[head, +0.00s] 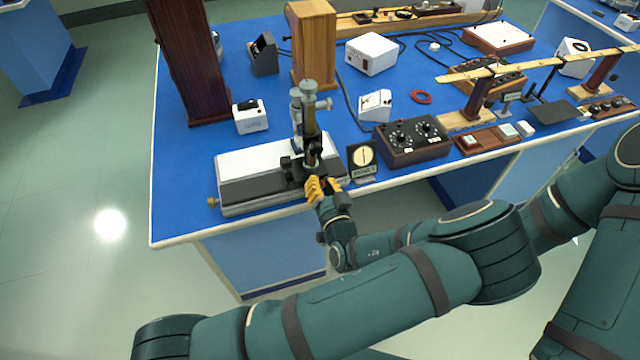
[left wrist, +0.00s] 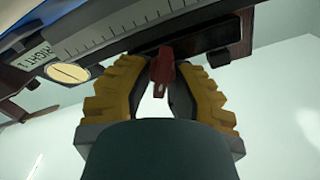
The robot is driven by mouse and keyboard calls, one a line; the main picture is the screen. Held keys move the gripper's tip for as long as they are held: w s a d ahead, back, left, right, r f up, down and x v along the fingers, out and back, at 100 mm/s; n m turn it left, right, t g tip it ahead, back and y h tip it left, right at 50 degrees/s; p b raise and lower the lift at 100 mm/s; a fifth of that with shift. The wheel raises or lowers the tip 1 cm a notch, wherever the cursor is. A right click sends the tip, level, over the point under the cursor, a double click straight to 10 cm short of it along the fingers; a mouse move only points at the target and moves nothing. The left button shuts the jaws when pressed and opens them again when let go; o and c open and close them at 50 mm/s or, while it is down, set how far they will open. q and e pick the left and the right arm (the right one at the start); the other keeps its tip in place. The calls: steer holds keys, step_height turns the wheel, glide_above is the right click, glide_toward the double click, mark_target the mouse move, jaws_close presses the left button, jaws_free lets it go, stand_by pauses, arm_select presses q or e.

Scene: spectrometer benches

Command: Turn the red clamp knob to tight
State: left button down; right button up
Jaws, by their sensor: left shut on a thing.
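The red clamp knob (left wrist: 162,72) shows in the left wrist view, under the front edge of the travelling microscope's scaled base. My left gripper (head: 318,189) has its yellow fingers shut on the knob, one on each side, also seen in the left wrist view (left wrist: 163,84). The fingers hide the knob in the head view. The microscope (head: 310,125) stands upright on its grey and white base (head: 250,180) at the bench's front edge. A card with a round pale dial (head: 361,157) stands just right of the gripper. My right gripper is not in view.
The blue bench (head: 185,180) has a free strip at its left end. A dark box with knobs (head: 412,141) stands right of the dial card. A small white box (head: 250,117) and a tall dark wooden post (head: 190,60) stand behind the base. Open floor lies left.

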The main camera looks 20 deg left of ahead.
arm_select(q)
steer(key=m, duration=0.6)
steer(key=shift+w+d+f+m, duration=0.15)
steer(key=shift+w+m, duration=0.05)
steer(key=shift+m, duration=0.1)
steer(key=m, duration=0.5)
steer(key=shift+f, duration=0.2)
steer(key=shift+m, duration=0.3)
steer(key=c, duration=0.9)
jaws_free()
steer(key=shift+o, duration=0.2)
